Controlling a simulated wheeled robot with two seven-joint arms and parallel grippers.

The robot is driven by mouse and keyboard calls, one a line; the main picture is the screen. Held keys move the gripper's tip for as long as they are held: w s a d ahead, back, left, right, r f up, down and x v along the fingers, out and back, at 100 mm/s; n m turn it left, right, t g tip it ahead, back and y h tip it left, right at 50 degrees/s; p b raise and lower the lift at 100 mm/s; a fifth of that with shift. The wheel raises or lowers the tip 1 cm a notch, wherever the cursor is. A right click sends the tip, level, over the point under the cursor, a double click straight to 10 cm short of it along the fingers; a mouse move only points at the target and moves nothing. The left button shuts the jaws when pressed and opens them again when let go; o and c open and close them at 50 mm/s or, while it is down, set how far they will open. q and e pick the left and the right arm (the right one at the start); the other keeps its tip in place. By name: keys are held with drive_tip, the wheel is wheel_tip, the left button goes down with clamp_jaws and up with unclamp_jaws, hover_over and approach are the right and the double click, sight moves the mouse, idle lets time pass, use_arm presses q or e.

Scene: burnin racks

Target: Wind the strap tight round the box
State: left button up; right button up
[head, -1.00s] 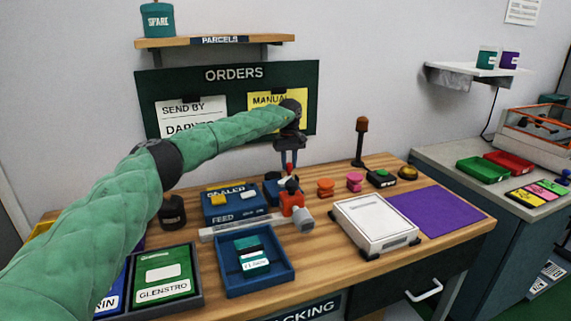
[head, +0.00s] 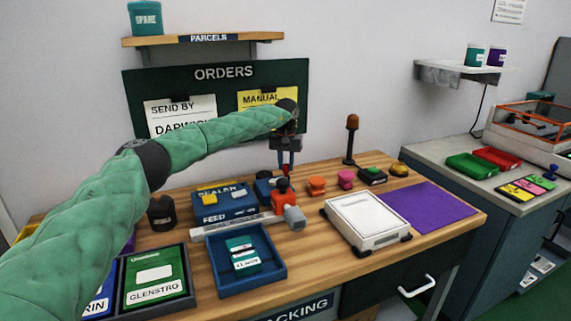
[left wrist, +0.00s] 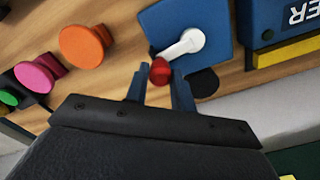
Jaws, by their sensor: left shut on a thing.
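My left gripper (head: 285,164) is over the back middle of the table, pointing down. In the left wrist view its two fingers (left wrist: 160,88) are shut on a red ball knob (left wrist: 160,70). The knob sits at the end of a white crank arm (left wrist: 182,46) on a blue block (left wrist: 212,25). A small teal box (head: 243,252) with a white label lies in a blue tray (head: 275,274) at the front. I cannot make out a strap on it. My right gripper is not in view.
A blue sealer unit (head: 224,205) stands left of the gripper, and an orange tool (head: 283,199) stands just in front. Orange (head: 316,186) and pink (head: 346,179) spools stand to the right. A white flat unit (head: 365,220) and purple mat (head: 430,206) fill the right side.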

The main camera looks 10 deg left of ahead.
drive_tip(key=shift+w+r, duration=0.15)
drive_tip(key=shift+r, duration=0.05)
use_arm(q)
drive_tip(key=o, duration=1)
drive_tip(key=shift+a, duration=0.1)
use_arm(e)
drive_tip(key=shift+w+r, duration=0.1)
use_arm(q)
drive_tip(key=shift+r, duration=0.55)
wheel_tip(320, 180, up, 7)
drive_tip(key=shift+f+b, duration=0.2)
drive_tip(key=shift+b, duration=0.2)
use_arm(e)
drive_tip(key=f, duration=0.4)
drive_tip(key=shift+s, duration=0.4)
